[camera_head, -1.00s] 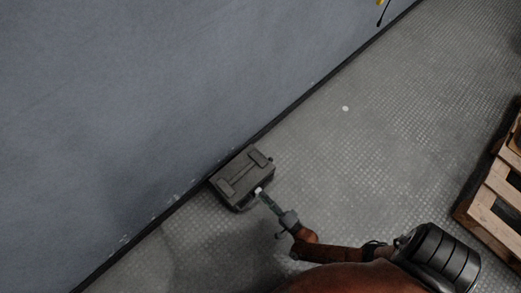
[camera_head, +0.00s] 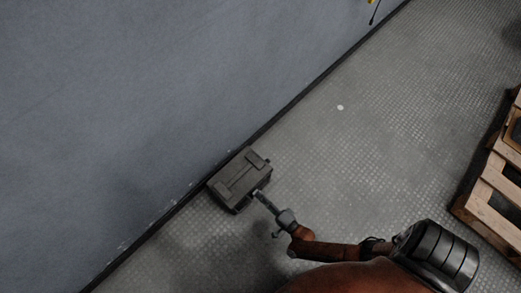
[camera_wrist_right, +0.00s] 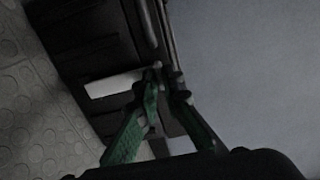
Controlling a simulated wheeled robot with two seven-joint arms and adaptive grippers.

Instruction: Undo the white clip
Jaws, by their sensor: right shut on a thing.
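A dark grey case (camera_head: 240,178) stands on the floor against the wall, with a handle on its top. The white clip (camera_wrist_right: 115,83) shows in the right wrist view as a pale flat bar on the case's dark side. My right gripper (camera_head: 258,194) reaches the case's near side in the head view. In the right wrist view its green fingers (camera_wrist_right: 165,84) are shut at the right end of the clip, gripping there. The fingertips hide that end of the clip. My left gripper is not in view.
A grey-blue wall (camera_head: 120,90) with a dark skirting runs diagonally behind the case. A wooden pallet (camera_head: 490,185) lies at the right. A small white spot (camera_head: 340,107) is on the floor.

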